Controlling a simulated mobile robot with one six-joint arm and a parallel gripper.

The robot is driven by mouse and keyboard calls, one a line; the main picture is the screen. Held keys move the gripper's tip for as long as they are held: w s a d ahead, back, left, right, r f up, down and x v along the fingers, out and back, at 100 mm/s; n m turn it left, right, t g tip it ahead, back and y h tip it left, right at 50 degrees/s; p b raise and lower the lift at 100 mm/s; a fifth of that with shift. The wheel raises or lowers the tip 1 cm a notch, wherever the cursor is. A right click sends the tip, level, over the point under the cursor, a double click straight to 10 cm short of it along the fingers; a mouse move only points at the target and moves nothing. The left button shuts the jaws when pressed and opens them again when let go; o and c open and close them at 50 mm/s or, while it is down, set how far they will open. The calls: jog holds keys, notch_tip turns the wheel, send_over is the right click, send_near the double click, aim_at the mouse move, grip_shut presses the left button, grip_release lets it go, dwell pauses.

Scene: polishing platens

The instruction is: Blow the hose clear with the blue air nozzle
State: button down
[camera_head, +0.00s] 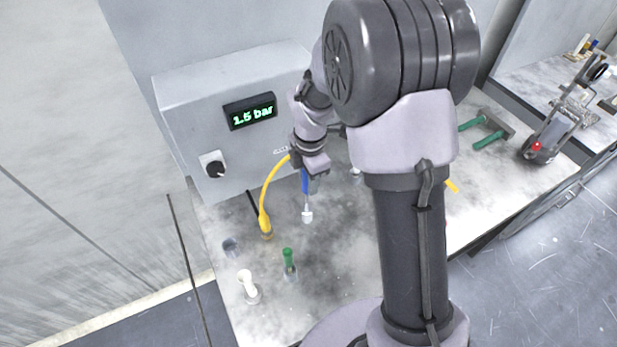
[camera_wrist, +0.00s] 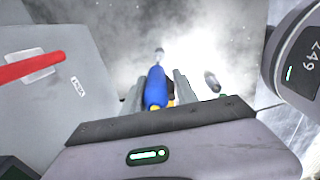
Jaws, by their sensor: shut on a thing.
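My gripper (camera_head: 308,172) is shut on the blue air nozzle (camera_head: 305,184), which points down above the bench beside the grey box. In the wrist view the blue nozzle (camera_wrist: 156,88) sits between the two jaws, with a pale metal tip beyond it. A yellow hose (camera_head: 267,190) curves from near my gripper down to a yellow fitting at the bench, left of the nozzle. Where its upper end joins is hidden by my gripper. In the head view a white piece shows at the nozzle's lower end; I cannot tell whether it touches the bench.
A grey box (camera_head: 190,100) with a display (camera_head: 250,111) reading 1.5 bar and a black knob (camera_head: 215,165) stands behind. A green-handled tool (camera_head: 289,261) and a white-handled tool (camera_head: 247,284) stand upright in front. A red bar (camera_wrist: 30,67) shows by the box.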

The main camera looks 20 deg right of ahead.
jog(key=shift+f+b, duration=3.1)
jog(key=shift+f, duration=1.3)
jog(key=c, duration=0.9)
grip_release()
jog(key=shift+o, duration=0.2)
jog(key=r+p, duration=0.1)
jog(key=r, duration=0.4)
jog(key=r+p, duration=0.2)
jog(key=r, duration=0.4)
jog(key=s+r+p, duration=0.1)
jog(key=r, duration=0.5)
jog(key=shift+d+r+p, duration=0.1)
jog(key=shift+r+p, duration=0.15)
jog(key=shift+p, duration=0.15)
jog(key=shift+s+m+b, duration=0.15)
jog(key=shift+m+b, duration=0.25)
jog(key=shift+b, duration=0.05)
jog(key=s+a+f+m+t+y+b, duration=0.1)
jog(key=s+a+m+t+b, duration=0.1)
jog(key=s+m+b, duration=0.4)
jog(key=s+a+f+m+t+b, duration=0.2)
jog(key=s+m+b, duration=0.5)
jog(key=s+m, duration=0.8)
jog(key=m+t, duration=0.1)
jog(key=m, duration=0.1)
jog(key=shift+m+y, duration=0.4)
